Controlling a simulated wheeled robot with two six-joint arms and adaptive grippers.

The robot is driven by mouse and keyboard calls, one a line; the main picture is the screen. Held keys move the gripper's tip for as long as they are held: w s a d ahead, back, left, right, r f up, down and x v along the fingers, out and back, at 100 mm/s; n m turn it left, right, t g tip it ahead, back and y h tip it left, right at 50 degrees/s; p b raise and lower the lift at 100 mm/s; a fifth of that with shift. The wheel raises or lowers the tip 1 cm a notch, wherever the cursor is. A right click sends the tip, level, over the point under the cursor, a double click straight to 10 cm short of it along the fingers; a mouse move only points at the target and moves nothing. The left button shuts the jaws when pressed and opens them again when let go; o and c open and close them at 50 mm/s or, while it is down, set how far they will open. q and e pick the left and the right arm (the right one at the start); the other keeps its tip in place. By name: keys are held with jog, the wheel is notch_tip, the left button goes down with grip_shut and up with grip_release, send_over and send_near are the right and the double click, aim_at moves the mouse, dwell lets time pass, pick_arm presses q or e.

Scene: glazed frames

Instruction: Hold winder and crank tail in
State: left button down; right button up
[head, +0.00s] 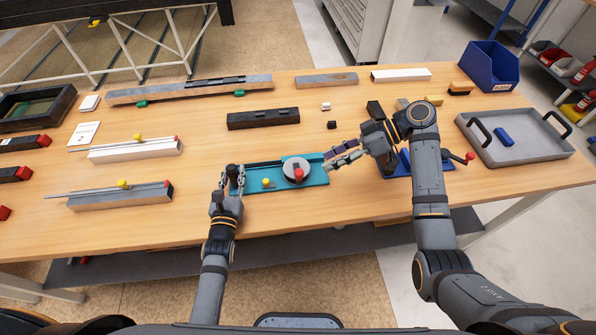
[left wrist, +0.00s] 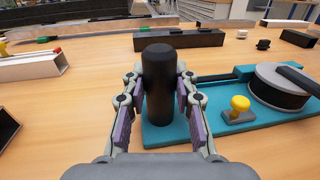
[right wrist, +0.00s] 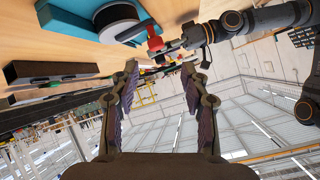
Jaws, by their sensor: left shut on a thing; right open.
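The winder has a teal base (head: 318,172), a drum with a pale top (head: 293,164), a red crank knob (head: 298,175) and a yellow knob (head: 266,184). A black upright post (left wrist: 159,85) stands at its left end. My left gripper (left wrist: 160,108) is shut on this post, one finger on each side. A dark strip (left wrist: 212,78) runs from the drum toward the post; I cannot tell if it is the tail. My right gripper (head: 331,162) is open and empty, just right of the drum. The red knob (right wrist: 155,43) shows beyond its fingertips in the right wrist view.
A blue fixture with a red-tipped lever (head: 468,157) is partly hidden behind my right arm. A grey tray (head: 530,145) lies at the right. A dark block (head: 263,119) lies behind the winder. Two long frames with yellow knobs (head: 110,197) (head: 130,151) lie left.

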aim_at(299, 172)
jog(key=s+f+m+t+y, duration=0.1)
jog(key=m+y, duration=0.1)
jog(key=m, duration=0.8)
jog(key=s+d+f+m+t+y, duration=0.1)
jog(key=f+m+t+y, duration=0.1)
jog(key=m, duration=0.9)
jog(key=s+d+f+m+t+y, duration=0.1)
jog(key=f+m+y, duration=0.1)
jog(key=m, duration=0.8)
jog(key=shift+s+d+f+m+t, duration=0.2)
jog(key=shift+m+t, duration=0.1)
jog(key=shift+m, duration=0.1)
jog(key=m, duration=0.1)
jog(key=m+t, duration=0.1)
jog(key=m, duration=0.1)
jog(key=shift+d+f, duration=0.2)
jog(key=shift+d, duration=0.1)
jog(key=x, duration=1.2)
jog(key=shift+r, duration=0.1)
